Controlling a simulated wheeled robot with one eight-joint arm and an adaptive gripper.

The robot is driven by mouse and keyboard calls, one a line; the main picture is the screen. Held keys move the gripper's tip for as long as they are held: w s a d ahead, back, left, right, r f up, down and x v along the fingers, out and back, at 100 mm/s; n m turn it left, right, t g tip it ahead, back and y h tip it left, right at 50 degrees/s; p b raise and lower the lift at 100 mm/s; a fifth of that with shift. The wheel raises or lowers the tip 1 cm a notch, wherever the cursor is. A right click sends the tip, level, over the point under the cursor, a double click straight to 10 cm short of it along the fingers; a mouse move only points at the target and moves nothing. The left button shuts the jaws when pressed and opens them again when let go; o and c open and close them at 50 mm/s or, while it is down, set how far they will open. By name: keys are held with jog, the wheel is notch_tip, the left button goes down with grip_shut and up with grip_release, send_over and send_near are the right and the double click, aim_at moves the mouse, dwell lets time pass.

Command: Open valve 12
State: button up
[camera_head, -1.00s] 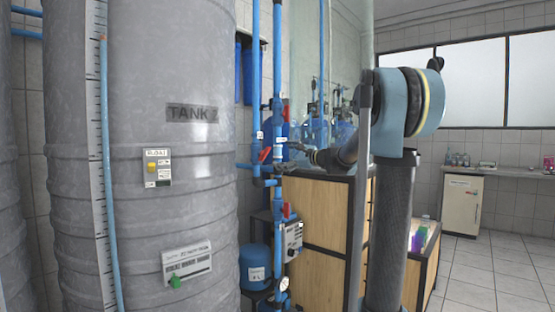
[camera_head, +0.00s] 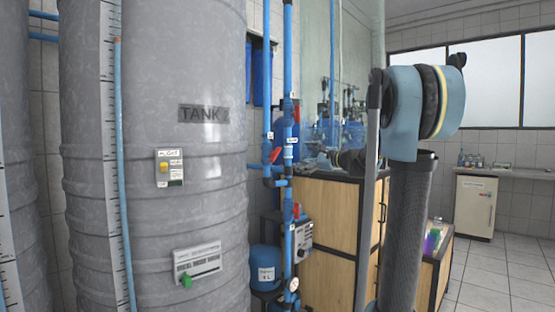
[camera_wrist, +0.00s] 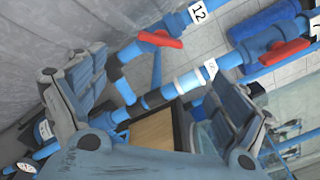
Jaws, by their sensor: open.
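Valve 12 shows in the wrist view as a red lever (camera_wrist: 160,40) on a blue pipe, beside a white label reading 12 (camera_wrist: 198,12). The lever stands at an angle to its pipe. My gripper (camera_wrist: 158,85) is open and empty, with its two grey-blue fingers spread wide. The lever lies beyond the fingers, toward the top of the wrist view, not between them. In the head view, a red lever (camera_head: 275,155) on the left pipe is probably valve 12; its label is too small to read.
A second red lever (camera_wrist: 285,50) sits on a parallel blue pipe in the wrist view. A lower red lever (camera_head: 296,209) is on the right pipe. The grey tank (camera_head: 210,150) stands close left. A wooden cabinet (camera_head: 333,215) stands right of the pipes.

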aim_at(276, 155)
jog(key=x, duration=1.5)
jog(key=shift+w+a, duration=0.2)
jog(key=shift+a, duration=0.1)
jog(key=shift+d, duration=0.1)
jog(key=c, duration=1)
